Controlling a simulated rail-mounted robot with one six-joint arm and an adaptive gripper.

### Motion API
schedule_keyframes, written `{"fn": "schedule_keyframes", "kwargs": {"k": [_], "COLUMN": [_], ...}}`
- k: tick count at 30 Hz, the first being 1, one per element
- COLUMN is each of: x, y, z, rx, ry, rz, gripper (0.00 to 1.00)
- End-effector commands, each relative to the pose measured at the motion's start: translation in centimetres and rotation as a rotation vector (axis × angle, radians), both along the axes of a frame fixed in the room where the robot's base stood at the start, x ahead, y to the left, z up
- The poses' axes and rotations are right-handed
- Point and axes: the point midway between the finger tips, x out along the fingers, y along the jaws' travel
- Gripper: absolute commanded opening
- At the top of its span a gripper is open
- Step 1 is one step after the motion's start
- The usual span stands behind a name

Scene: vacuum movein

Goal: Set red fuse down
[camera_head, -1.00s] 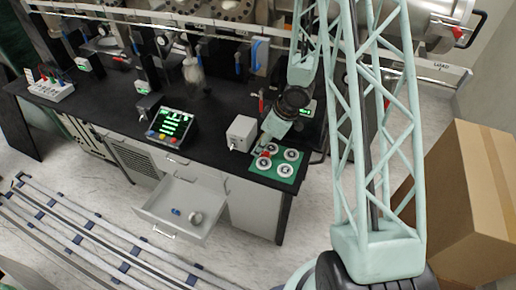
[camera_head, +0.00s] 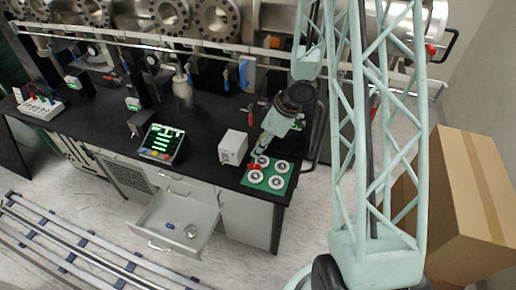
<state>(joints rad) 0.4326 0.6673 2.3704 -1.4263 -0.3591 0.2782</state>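The red fuse (camera_head: 254,167) is a small red piece at the left side of the green mat (camera_head: 243,183), between the upper-left and lower-left white round holders. My gripper (camera_head: 257,156) points down and left, with its tip right at the red fuse. The fingers are too small and partly hidden to show whether they are open or shut on it. I cannot tell whether the fuse rests on the mat or hangs just above it. Several white holders with dark centres sit on the mat, such as the lower-right one (camera_head: 276,182).
A white box (camera_head: 232,147) stands left of the mat on the black bench (camera_head: 203,130). A control panel with a lit screen (camera_head: 163,142) is further left. An open drawer (camera_head: 178,222) holds a blue piece and a round piece. A cardboard box (camera_head: 465,200) is at right.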

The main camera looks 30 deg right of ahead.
Motion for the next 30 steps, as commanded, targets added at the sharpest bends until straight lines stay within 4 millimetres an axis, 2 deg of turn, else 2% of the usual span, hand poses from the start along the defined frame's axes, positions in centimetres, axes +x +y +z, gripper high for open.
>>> {"fn": "schedule_keyframes", "kwargs": {"k": [20, 26, 30], "x": [0.1, 0.7, 1.3], "y": [-0.1, -0.8, -1.6], "z": [0.3, 1.9, 4.0], "rx": [-0.007, -0.043, -0.087], "ry": [-0.003, -0.016, -0.032], "rz": [-0.003, -0.024, -0.054], "gripper": [0.26, 0.26, 0.26]}}
